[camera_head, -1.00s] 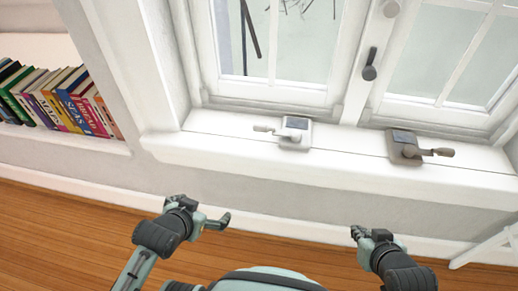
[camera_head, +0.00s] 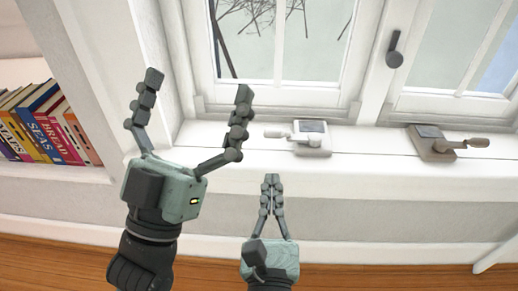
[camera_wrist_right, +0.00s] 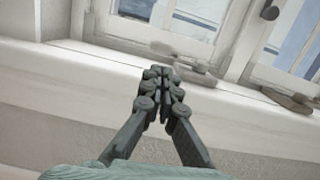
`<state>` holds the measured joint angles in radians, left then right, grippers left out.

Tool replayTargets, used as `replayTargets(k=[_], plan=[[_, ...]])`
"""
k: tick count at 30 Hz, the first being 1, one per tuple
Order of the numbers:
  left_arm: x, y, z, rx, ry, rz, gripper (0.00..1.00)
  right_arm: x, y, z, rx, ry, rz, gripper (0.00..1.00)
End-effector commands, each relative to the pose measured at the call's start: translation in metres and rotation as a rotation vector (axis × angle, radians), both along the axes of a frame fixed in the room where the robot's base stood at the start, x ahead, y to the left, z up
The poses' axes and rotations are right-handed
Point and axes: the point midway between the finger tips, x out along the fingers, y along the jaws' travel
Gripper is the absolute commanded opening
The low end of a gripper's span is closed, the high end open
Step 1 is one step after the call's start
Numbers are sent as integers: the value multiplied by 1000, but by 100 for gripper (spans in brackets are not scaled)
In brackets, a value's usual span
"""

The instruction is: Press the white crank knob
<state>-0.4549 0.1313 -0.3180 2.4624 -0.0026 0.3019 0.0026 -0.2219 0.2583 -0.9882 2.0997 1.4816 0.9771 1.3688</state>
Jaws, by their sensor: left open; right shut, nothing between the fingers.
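The white crank (camera_head: 312,143) sits on the window sill below the left window pane. Its knob (camera_head: 275,134) points left. It also shows in the right wrist view (camera_wrist_right: 196,77), just beyond the fingertips, partly hidden by them. My right gripper (camera_head: 272,179) is shut and empty. In the head view its fingertips lie just below the white crank and its knob, apart from them in the picture; I cannot tell the depth gap. My left gripper (camera_head: 199,86) is open and empty, raised to the left of the crank, across the window's left frame.
A grey-beige crank (camera_head: 433,146) with its knob (camera_head: 477,142) pointing right sits further right on the sill (camera_head: 370,158). A dark window handle (camera_head: 394,50) is above. Books (camera_head: 45,125) stand on a shelf at left. The sill between the cranks is clear.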

Motion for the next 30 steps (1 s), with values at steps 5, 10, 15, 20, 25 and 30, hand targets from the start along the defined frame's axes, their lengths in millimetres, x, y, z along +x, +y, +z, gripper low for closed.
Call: replayTargets(k=[5,10,15,20,25,30], plan=[[-5,1,5,-11,-24,-3,100,-3,1,-16,80,54,-1,0],[-5,1,5,-11,-23,-3,100,-3,1,-16,80,55,-1,0],[-4,1,5,-10,-21,-3,100,-1,1,-15,79,53,-2,0],[-3,0,4,-7,-12,-3,100,18,1,-13,77,51,-2,0],[-2,0,3,-4,-3,-3,100,50,1,-9,77,49,-2,0],[-2,-1,3,-3,-1,-3,100,77,1,-8,76,51,-1,0]])
